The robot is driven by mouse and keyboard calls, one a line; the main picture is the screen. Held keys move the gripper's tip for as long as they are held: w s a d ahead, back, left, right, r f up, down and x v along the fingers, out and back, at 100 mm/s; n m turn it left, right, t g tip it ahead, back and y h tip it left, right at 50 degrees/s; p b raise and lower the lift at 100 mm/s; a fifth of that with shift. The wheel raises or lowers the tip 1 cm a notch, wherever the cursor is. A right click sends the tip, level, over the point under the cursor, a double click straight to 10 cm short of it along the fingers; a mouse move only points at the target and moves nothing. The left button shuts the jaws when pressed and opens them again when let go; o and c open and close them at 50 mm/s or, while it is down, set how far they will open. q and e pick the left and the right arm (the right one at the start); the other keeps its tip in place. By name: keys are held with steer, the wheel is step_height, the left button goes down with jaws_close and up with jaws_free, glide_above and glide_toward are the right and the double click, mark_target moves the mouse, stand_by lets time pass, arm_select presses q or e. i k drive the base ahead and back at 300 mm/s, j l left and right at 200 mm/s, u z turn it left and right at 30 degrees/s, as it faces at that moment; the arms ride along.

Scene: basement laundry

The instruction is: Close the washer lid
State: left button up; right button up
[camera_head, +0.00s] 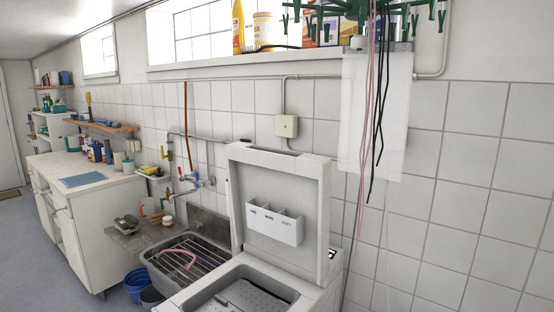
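The white washer lid (313,212) stands open and close to upright, at the rear of the white top-loading washer (315,296). A small white dispenser tray (274,223) with compartments sits on the lid's inner face. The washer's opening shows at the bottom of the head view, with a grey perforated part inside; the washer's lower body is cut off by the frame. Neither of my grippers is in view.
A utility sink (156,264) with a rack stands left of the washer, with taps (190,182) above it. Blue bucket (136,283) on the floor. Cords (374,120) hang from a green drying rack (372,8) at upper right. A white cabinet (104,222) is farther left.

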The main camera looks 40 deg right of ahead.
mark_target(280, 199)
steer(key=z, duration=1.2)
